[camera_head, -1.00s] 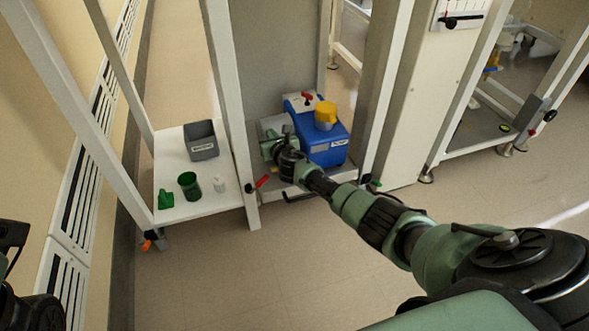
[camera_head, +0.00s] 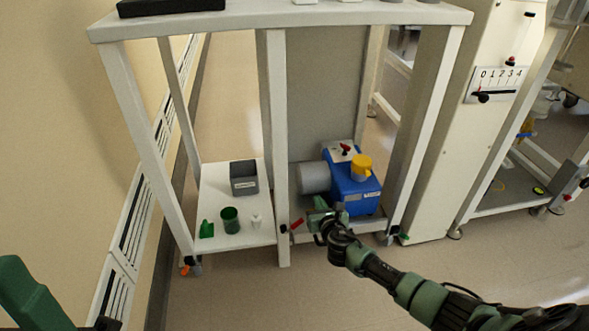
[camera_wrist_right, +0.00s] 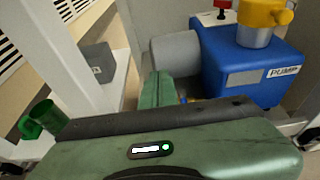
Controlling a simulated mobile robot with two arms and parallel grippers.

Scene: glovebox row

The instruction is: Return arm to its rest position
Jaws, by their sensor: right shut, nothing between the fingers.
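My right gripper (camera_head: 318,212) is shut and empty. It hangs in front of the lower shelf of the white frame, just left of and nearer than the blue pump (camera_head: 352,192). My right arm reaches in from the lower right of the head view. In the right wrist view, the green gripper body fills the bottom, with its finger (camera_wrist_right: 157,90) in front of the grey cylinder (camera_wrist_right: 176,60). The pump (camera_wrist_right: 255,70), with its yellow cap, is beyond it to the right. A green part of my left arm shows at the lower left of the head view; its gripper is not visible.
A white shelf (camera_head: 245,202) at left holds a grey bin (camera_head: 244,185), a green cup (camera_head: 230,222), a small white bottle (camera_head: 256,221) and a green object (camera_head: 206,230). White posts flank the pump. A cabinet (camera_head: 450,130) stands right. The floor in front is clear.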

